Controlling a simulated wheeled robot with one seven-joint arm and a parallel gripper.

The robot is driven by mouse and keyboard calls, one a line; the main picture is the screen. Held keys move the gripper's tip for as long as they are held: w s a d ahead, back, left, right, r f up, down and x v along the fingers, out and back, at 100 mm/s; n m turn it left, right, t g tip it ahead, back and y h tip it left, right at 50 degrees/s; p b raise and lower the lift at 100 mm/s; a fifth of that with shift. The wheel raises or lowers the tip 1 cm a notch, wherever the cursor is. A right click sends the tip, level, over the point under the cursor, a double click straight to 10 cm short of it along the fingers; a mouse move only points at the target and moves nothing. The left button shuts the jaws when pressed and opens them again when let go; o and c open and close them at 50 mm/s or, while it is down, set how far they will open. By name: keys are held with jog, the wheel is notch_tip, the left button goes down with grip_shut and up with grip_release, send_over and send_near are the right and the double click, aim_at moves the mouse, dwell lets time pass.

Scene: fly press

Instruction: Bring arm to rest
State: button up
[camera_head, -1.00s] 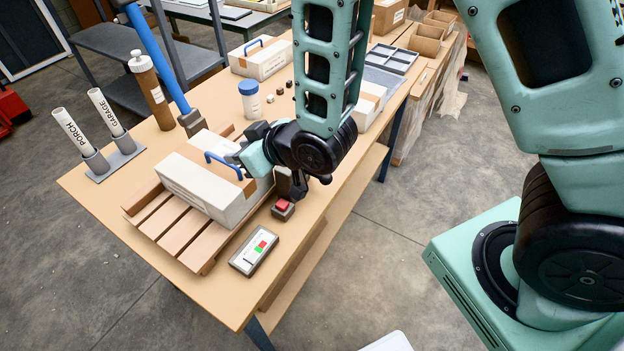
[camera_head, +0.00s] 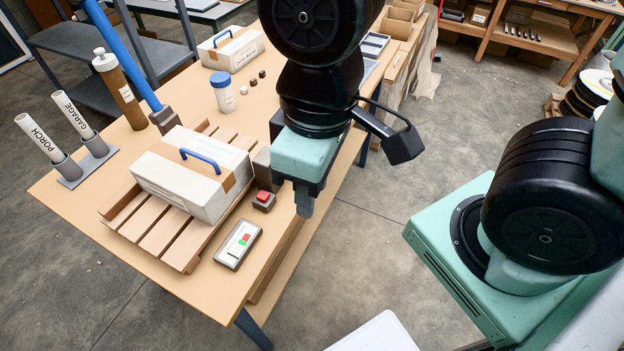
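My gripper (camera_head: 304,200) hangs pointing down at the table's right edge, to the right of the white box and apart from it. I see it from the side, so I cannot tell whether its fingers are open or shut. No object shows in it. My arm comes down from the top of the picture, with a black bracket sticking out to the right of the wrist. The white box (camera_head: 190,200) with a blue handle and brown tape sits on a wooden slatted pallet (camera_head: 160,237) on the table (camera_head: 95,212).
A red button (camera_head: 263,199) and a control box (camera_head: 238,244) lie near the table's front edge. Two labelled tubes (camera_head: 40,137), a brown bottle (camera_head: 119,90), a blue-lidded jar (camera_head: 223,93) and another white box (camera_head: 232,48) stand farther back.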

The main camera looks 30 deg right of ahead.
notch_tip(320, 180, down, 6)
jog(key=b, duration=0.5)
jog(key=shift+r, duration=0.2)
dwell(0.5)
